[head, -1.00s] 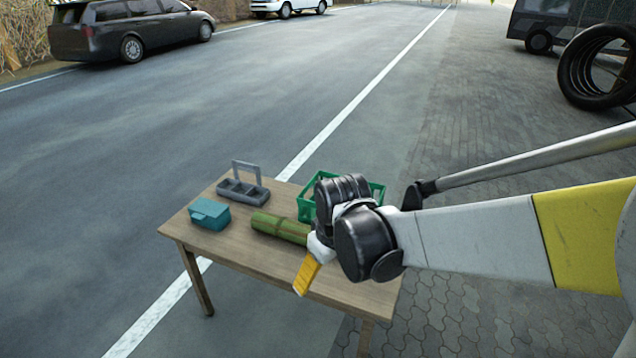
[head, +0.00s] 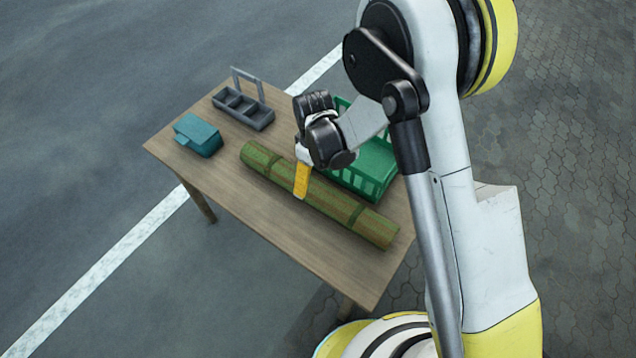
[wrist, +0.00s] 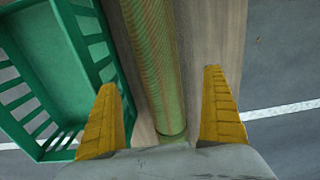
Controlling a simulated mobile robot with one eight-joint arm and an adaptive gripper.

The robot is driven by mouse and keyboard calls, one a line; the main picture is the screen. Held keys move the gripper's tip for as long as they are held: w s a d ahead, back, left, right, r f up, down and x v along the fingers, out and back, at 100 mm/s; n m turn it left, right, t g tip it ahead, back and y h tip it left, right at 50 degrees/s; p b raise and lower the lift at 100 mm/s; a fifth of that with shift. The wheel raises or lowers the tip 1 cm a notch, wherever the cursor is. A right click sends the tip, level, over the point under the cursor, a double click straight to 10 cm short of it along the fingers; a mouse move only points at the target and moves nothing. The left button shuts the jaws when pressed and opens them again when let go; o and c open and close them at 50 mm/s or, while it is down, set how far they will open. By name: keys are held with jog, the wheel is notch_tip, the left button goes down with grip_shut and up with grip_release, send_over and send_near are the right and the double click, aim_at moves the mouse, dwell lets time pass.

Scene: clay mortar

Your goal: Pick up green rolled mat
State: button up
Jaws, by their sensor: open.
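The green rolled mat (head: 342,206) lies lengthwise on the wooden table, tied with darker bands. My gripper (head: 301,183) is over the mat, left of its middle in the head view, with a yellow finger pointing down. In the wrist view the mat (wrist: 155,70) runs between the two spread yellow fingers of my gripper (wrist: 164,112). The fingers are open and nothing is held. How high the fingertips are above the mat is hard to tell.
A green crate (head: 368,190) stands close behind the mat; its rim (wrist: 75,50) is near the left finger in the wrist view. A teal box (head: 198,135) and a grey tool caddy (head: 243,108) stand on the left of the wooden table (head: 240,200). The table's front strip is clear.

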aim_at(314, 185)
notch_tip(314, 185, down, 3)
jog(key=shift+f+b, duration=0.2)
jog(key=shift+b, duration=0.4)
jog(key=f+b, duration=0.1)
jog(key=f, duration=0.2)
jog(key=f+b, duration=0.2)
jog(key=f, duration=0.1)
jog(key=shift+w+a, duration=0.2)
jog(key=shift+r, duration=0.15)
jog(key=c, duration=1.5)
jog(key=shift+r, duration=0.1)
